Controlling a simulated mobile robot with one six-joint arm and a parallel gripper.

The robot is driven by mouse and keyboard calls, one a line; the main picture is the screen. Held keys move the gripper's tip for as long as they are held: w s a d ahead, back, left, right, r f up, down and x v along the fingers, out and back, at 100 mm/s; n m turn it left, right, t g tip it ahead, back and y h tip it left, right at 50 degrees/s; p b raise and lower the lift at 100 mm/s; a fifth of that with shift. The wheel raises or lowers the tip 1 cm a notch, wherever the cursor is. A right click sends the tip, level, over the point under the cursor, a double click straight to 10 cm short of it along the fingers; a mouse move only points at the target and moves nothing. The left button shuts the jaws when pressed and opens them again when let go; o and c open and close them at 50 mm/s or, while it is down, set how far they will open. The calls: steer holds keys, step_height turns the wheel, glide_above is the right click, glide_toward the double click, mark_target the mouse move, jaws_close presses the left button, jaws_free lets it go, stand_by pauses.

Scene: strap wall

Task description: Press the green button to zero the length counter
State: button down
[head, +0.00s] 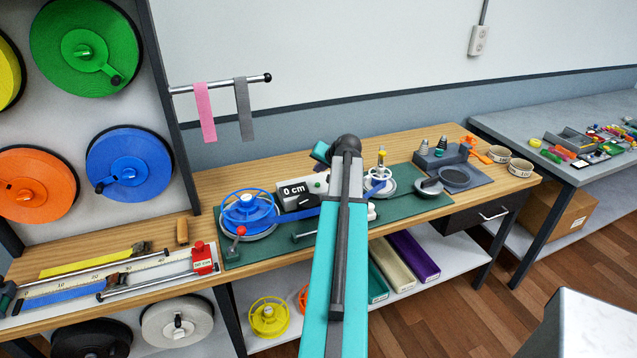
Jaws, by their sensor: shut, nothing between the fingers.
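My teal arm rises from the bottom to a dark joint above the bench and covers the area just right of the counter. A short teal piece shows left of that joint. My gripper's fingers are hidden behind the arm, so any contact with the button cannot be seen.
A blue reel (249,210) and a red-knobbed lever (240,231) stand left of the counter. Strap samples hang from a rail (221,86) above. Bare wood (240,178) lies behind the mat.

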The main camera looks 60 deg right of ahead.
steer(key=shift+r+p, duration=0.35)
steer(key=shift+r, duration=0.55)
steer(key=shift+s, duration=0.1)
